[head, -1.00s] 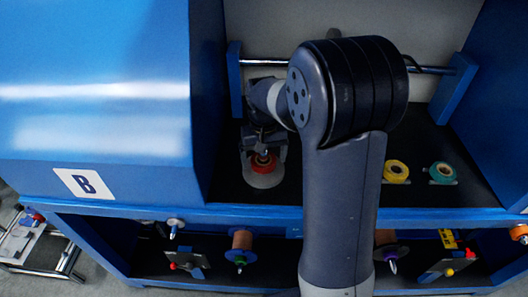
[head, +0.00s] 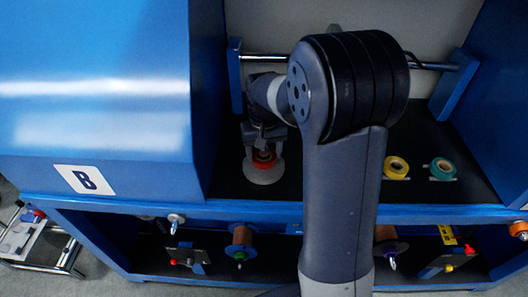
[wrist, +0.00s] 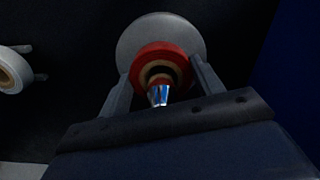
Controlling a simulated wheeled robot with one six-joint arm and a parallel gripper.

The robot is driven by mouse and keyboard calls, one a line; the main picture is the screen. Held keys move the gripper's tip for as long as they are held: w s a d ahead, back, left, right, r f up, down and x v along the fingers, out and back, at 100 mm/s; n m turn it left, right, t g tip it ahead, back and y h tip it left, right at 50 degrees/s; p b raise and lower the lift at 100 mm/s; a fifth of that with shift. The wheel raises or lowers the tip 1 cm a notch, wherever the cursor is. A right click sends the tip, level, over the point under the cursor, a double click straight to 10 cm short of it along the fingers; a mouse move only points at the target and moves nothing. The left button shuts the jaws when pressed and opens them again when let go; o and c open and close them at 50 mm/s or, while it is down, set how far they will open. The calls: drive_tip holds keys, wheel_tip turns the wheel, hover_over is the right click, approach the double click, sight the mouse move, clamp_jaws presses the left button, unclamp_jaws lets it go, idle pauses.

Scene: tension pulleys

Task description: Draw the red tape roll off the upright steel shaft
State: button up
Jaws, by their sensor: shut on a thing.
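The red tape roll (wrist: 162,64) sits around the upright steel shaft (wrist: 158,95), whose bright tip shows in the roll's bore in the wrist view. A pale grey disc (wrist: 150,27) lies behind the roll, at the shaft's base. My gripper (wrist: 163,72) is shut on the roll, with one finger on each side of it. In the head view the red roll (head: 263,159) shows just below my gripper (head: 264,149), above the grey disc (head: 264,175). I cannot tell whether the roll touches the disc.
A yellow tape roll (head: 395,167) and a teal one (head: 442,169) lie right of my arm on the dark shelf. A white roll (wrist: 12,70) shows at left in the wrist view. A blue cabinet wall stands close left; a steel bar (head: 430,66) runs behind.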

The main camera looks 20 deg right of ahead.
drive_tip(key=shift+r+p, duration=1.6)
drive_tip(key=shift+r, duration=0.2)
idle(0.8)
drive_tip(key=shift+r+p, duration=1.4)
drive_tip(key=shift+r, duration=0.3)
drive_tip(key=shift+r+p, duration=0.85)
drive_tip(key=shift+r, duration=0.1)
drive_tip(key=shift+r, duration=0.1)
drive_tip(key=shift+r+p, duration=0.8)
drive_tip(key=shift+r, duration=0.1)
drive_tip(key=shift+s+a+r+p, duration=0.15)
drive_tip(key=shift+r+p, duration=0.75)
drive_tip(key=shift+r, duration=0.25)
drive_tip(key=shift+s, duration=0.1)
